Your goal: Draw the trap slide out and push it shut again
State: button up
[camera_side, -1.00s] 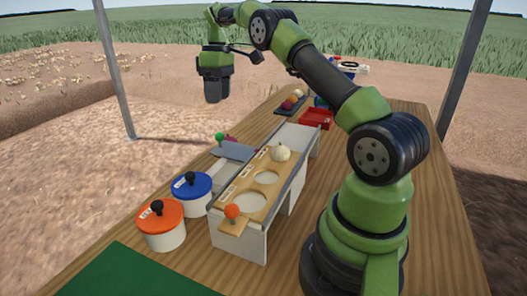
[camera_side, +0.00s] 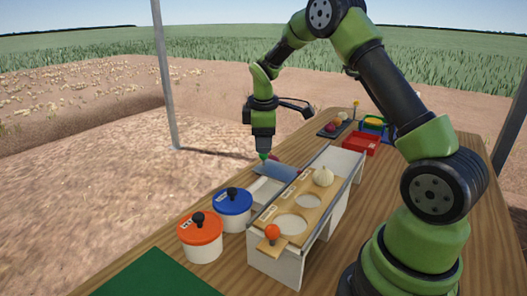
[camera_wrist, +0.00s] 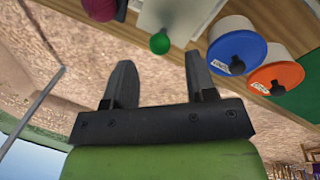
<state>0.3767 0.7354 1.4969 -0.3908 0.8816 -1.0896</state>
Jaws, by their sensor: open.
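A grey flat slide plate (camera_side: 276,171) with a green ball knob (camera_side: 264,156) lies at the far left side of the white elevator stand (camera_side: 275,263). My gripper (camera_side: 263,150) points down just above the green knob, with the knob at its tips in the side view. In the wrist view my gripper (camera_wrist: 161,78) is open and empty, and the green knob (camera_wrist: 159,43) lies beyond and between the fingertips.
A blue-lidded pot (camera_side: 234,201) and an orange-lidded pot (camera_side: 199,230) stand at the left table edge. A red tray (camera_side: 361,142) and a dark tray (camera_side: 334,129) with onions lie behind. A purple onion (camera_wrist: 101,8) shows near the knob.

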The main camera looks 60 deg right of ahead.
aim_at(282, 165)
jog(key=f, duration=0.4)
jog(key=shift+w+d, duration=0.2)
jog(key=shift+d, duration=0.15)
grip_shut()
